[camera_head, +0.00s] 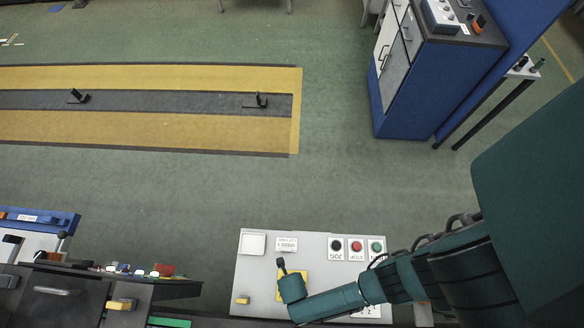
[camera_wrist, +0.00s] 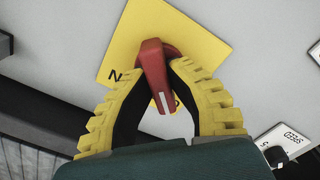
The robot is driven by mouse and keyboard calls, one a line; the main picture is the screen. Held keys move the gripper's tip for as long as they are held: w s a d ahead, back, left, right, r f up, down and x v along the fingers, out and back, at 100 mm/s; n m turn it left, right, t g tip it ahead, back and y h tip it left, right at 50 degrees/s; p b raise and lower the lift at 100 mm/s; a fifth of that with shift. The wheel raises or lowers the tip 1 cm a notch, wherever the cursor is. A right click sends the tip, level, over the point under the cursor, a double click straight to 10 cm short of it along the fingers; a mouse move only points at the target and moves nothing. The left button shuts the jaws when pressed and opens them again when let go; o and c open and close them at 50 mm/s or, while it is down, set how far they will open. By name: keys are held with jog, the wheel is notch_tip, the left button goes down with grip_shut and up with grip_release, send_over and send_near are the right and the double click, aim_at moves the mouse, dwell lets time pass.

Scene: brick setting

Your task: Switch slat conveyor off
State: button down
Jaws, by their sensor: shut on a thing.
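A light grey control panel (camera_head: 314,245) lies at the bottom middle of the head view. It carries a yellow square plate (camera_head: 299,284), which my gripper (camera_head: 281,267) and forearm partly cover. In the wrist view, a red rotary switch handle (camera_wrist: 154,70) stands on the yellow plate (camera_wrist: 129,45). The white line on the handle points down and slightly right in the picture. A letter N shows left of the handle; another letter below is mostly hidden. My gripper's yellow ribbed fingers (camera_wrist: 158,80) are shut on the handle, one on each side.
The panel has black (camera_head: 336,245), red (camera_head: 356,246) and green (camera_head: 376,247) buttons right of the switch. A small yellow part (camera_head: 242,300) sits at its left. A dark bench (camera_head: 75,285) stands at lower left, a blue cabinet (camera_head: 415,100) at upper right. Open floor lies beyond the panel.

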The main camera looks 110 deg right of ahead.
jog(key=c, duration=1)
grip_release()
notch_tip(320, 180, up, 12)
